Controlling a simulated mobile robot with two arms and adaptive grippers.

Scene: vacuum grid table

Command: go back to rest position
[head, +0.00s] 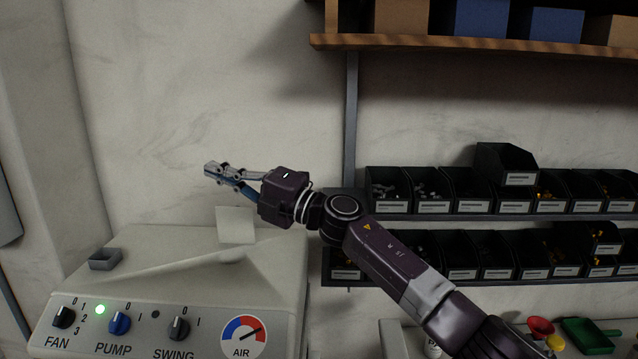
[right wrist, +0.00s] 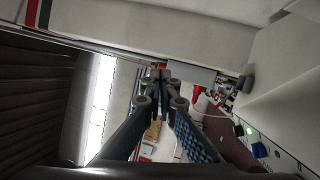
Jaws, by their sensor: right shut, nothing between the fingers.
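My right gripper (head: 208,172) is held up in front of the pale wall, above the grey control box (head: 190,285). Its arm comes in from the lower right of the head view. The gripper points left and its fingers are shut with nothing between them. The fingers also show in the right wrist view (right wrist: 160,75), meeting at the tips. My left gripper is in neither view.
The box carries a black FAN knob (head: 63,317), a blue PUMP knob (head: 119,323), a black SWING knob (head: 179,328), a lit green lamp (head: 100,309) and an AIR gauge (head: 243,336). Racks of black bins (head: 390,190) and a wooden shelf (head: 470,42) stand right.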

